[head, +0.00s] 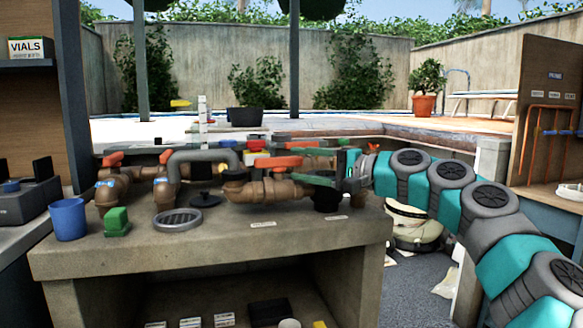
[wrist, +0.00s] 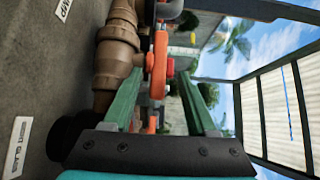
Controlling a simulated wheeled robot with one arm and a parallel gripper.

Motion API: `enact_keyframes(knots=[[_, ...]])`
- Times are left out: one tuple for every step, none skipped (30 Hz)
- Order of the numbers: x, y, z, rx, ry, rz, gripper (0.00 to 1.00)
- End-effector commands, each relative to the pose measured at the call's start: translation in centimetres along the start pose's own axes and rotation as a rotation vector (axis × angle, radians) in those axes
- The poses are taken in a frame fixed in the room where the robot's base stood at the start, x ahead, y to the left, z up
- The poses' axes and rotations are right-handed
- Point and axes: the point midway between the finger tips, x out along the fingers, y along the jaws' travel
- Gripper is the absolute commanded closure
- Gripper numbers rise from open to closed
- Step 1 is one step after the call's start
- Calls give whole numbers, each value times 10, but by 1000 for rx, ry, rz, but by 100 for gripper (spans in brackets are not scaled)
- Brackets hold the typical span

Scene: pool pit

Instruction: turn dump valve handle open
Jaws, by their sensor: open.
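The orange-red valve handle (head: 278,162) sits above the brown pipe body (head: 262,190) at the middle of the concrete counter. In the wrist view, the orange handle (wrist: 160,62) lies lengthwise between my two green fingers, beside the brown valve body (wrist: 117,55). A counter label near it is partly cut off and seems to end in "MP". My gripper (head: 292,165) reaches in from the right with its fingers open on either side of the handle; the wrist view shows my gripper (wrist: 161,78) too. I cannot tell whether a finger touches the handle.
Other orange-red handles (head: 113,159) stand on pipes to the left. A grey bent pipe (head: 205,157) arches beside the valve. A blue cup (head: 68,218), a green block (head: 117,221) and a round grate (head: 178,219) occupy the counter's left. The counter's front strip is mostly clear.

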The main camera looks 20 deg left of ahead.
Motion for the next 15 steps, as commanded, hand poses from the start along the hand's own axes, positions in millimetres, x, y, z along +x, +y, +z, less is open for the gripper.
enact_keyframes(knots=[[-7,1,0,-1,1,1,43],[-10,1,0,-1,0,1,43],[-14,1,0,-1,0,0,43],[-17,1,0,0,0,0,43],[-20,0,0,0,1,-1,43],[-24,0,0,0,1,-1,43],[-26,0,0,1,1,-2,43],[-28,0,0,1,1,-2,43],[-30,0,-1,1,2,-2,43],[-32,0,-1,1,2,-2,43],[-33,-1,0,1,1,-2,43],[-34,-1,0,1,1,-2,43],[-34,-1,0,1,1,-2,43],[-34,-1,0,1,0,-2,43],[-35,-1,0,1,0,-1,43]])
